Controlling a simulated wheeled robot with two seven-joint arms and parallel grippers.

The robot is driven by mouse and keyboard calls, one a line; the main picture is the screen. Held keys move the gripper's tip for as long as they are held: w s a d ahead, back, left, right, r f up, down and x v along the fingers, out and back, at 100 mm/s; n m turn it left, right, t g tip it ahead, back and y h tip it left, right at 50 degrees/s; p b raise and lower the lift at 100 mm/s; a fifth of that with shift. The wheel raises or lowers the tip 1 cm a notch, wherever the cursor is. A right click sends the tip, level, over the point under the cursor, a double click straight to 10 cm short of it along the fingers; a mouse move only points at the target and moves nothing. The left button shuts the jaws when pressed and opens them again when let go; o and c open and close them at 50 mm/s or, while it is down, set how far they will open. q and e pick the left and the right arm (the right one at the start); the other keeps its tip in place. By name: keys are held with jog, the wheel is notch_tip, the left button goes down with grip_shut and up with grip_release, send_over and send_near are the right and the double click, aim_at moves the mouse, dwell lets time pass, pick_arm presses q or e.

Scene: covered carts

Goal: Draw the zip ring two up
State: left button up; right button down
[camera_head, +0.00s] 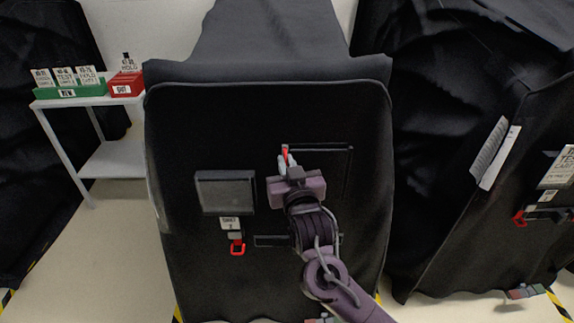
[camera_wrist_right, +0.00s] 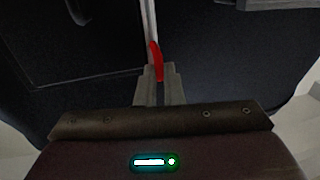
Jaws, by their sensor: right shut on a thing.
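My right gripper (camera_head: 286,162) is in front of the middle cart's black cover (camera_head: 215,125). It is shut on a red zip ring (camera_head: 285,151); in the right wrist view the red ring (camera_wrist_right: 155,60) stands between the closed fingertips (camera_wrist_right: 160,78). A pale vertical strip (camera_wrist_right: 148,18) runs up from the ring there. Another red ring (camera_head: 238,249) hangs lower left on the same cover, below a small white label (camera_head: 230,223) whose print is too small to read surely. Which ring is number two cannot be told. My left gripper is out of view.
A grey panel (camera_head: 225,192) and a thin dark frame (camera_head: 340,148) are on the cover beside my arm. A white shelf (camera_head: 85,101) with green (camera_head: 68,91) and red (camera_head: 126,85) boxes stands left. Another covered cart (camera_head: 450,225) with a red ring (camera_head: 518,217) stands right.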

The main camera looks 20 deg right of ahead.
jog(key=c, duration=1.5)
grip_release()
jog(key=shift+c, duration=0.2)
jog(key=shift+s+f, duration=0.1)
jog(key=s+b, duration=0.1)
jog(key=s, duration=0.6)
jog(key=shift+s+a, duration=0.25)
jog(key=shift+a, duration=0.1)
